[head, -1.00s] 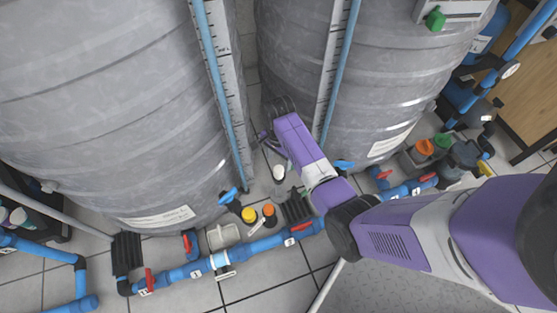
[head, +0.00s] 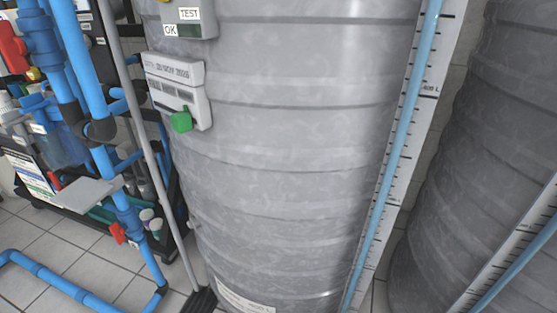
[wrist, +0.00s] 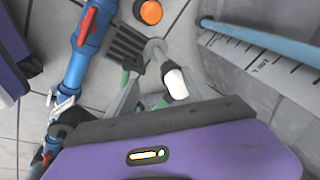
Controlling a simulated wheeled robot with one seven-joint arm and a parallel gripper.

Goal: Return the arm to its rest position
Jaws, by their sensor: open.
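My gripper (wrist: 163,78) shows in the wrist view, its purple housing across the bottom and its pale fingers spread apart beyond it. The fingers are open. A white-capped thing (wrist: 175,83) shows between them in the picture; I cannot tell how far below it is, and nothing looks gripped. My arm is outside the head view now, so its overall pose is hidden.
The wrist view shows a blue pipe with a red valve (wrist: 84,27), an orange cap (wrist: 151,12) and a scale strip (wrist: 262,62) close on the right. The head view shows a grey tank (head: 285,150), a second tank (head: 470,160) and blue pipework (head: 85,80).

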